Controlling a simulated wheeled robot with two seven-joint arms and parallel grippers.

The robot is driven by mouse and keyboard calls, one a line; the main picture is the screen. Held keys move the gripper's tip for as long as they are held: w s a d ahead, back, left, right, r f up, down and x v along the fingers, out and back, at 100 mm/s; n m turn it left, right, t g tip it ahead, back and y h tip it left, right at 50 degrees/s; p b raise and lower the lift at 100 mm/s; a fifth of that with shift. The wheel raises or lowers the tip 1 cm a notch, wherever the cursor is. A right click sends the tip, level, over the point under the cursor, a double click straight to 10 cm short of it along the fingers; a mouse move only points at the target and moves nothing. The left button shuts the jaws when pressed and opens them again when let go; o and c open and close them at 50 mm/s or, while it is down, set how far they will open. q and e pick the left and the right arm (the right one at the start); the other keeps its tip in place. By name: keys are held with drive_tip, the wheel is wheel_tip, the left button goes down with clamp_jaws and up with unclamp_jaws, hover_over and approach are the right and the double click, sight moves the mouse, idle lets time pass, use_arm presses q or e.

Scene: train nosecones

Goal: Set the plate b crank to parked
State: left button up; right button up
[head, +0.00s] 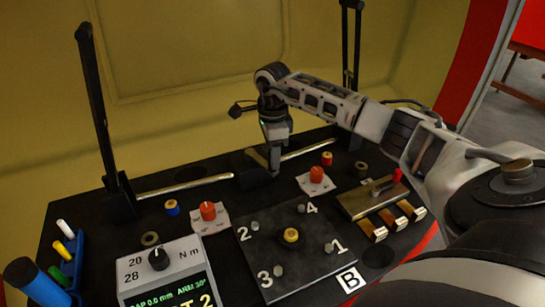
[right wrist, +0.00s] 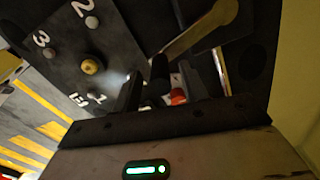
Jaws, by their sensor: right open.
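The plate (head: 295,255) marked B carries numbered bolts and a brass centre; the wrist view also shows the plate (right wrist: 115,50). Behind it, the wrist view shows a pale flat crank arm (right wrist: 195,35) with a round hub end at upper right and a dark upright handle (right wrist: 160,70) at its other end. My right gripper (head: 275,165) points down behind the plate, beside a black block. In the wrist view the open right gripper (right wrist: 161,88) has a finger on either side of the handle; contact cannot be told. In the head view the crank is largely hidden by the gripper. My left gripper is not in view.
An orange knob (head: 208,210) on a white card is left of the plate, another orange knob (head: 316,174) behind it. Tall black posts (head: 95,95) stand at the back with pale rods. A red-handled lever (head: 385,185) and a display box (head: 165,270) flank the plate.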

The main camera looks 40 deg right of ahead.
drive_tip(key=shift+f, duration=0.8)
clamp_jaws()
drive_tip(key=shift+d, duration=0.1)
